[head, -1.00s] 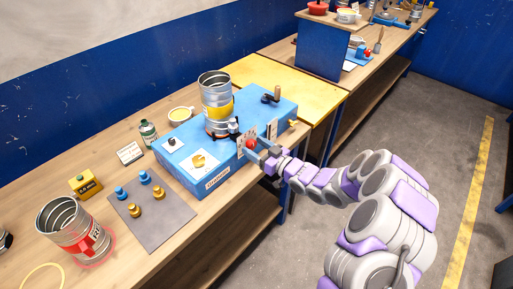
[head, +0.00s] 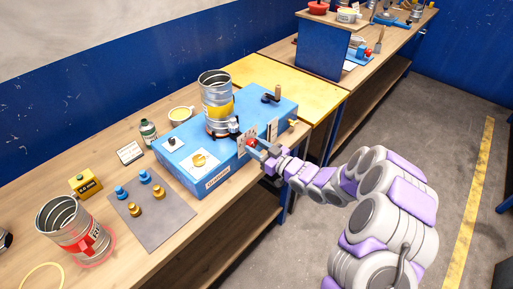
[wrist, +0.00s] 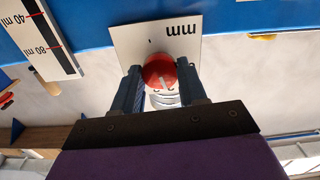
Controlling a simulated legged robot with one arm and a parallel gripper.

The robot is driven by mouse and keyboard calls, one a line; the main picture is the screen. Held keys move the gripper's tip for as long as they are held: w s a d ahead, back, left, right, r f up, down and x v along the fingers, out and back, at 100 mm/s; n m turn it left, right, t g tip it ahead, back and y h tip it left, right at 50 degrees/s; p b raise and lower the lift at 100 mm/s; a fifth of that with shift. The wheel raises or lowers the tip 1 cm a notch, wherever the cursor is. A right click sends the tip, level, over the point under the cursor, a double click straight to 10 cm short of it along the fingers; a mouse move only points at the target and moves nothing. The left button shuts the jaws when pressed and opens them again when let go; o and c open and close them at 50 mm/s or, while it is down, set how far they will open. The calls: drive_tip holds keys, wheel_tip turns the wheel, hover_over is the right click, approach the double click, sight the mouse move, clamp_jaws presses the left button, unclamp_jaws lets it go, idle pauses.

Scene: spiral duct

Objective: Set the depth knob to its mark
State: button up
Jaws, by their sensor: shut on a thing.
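The depth knob is a red round knob (wrist: 158,68) on a white plate marked "mm" (wrist: 128,38), which appears upside down in the wrist view. A pale line shows on the knob's face, and a small dark tick is on the plate away from the knob. My gripper (wrist: 163,82) has one dark blue finger on each side of the knob and is shut on it. In the head view my gripper (head: 258,147) reaches the front face of the blue machine (head: 178,171), with the red knob (head: 251,142) at its tips. Whether the line meets its mark I cannot tell.
A scale plate with "40 ml" and "80 ml" (wrist: 47,38) is beside the knob plate. A metal duct with a yellow band (head: 216,101) stands on the machine.

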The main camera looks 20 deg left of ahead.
drive_tip(key=o, duration=1.1)
drive_tip(key=shift+c, duration=0.2)
drive_tip(key=p+v, duration=0.2)
drive_tip(key=v, duration=1.5)
drive_tip(key=shift+d+p, duration=0.2)
drive_tip(key=shift+p, duration=0.15)
drive_tip(key=shift+f, duration=0.1)
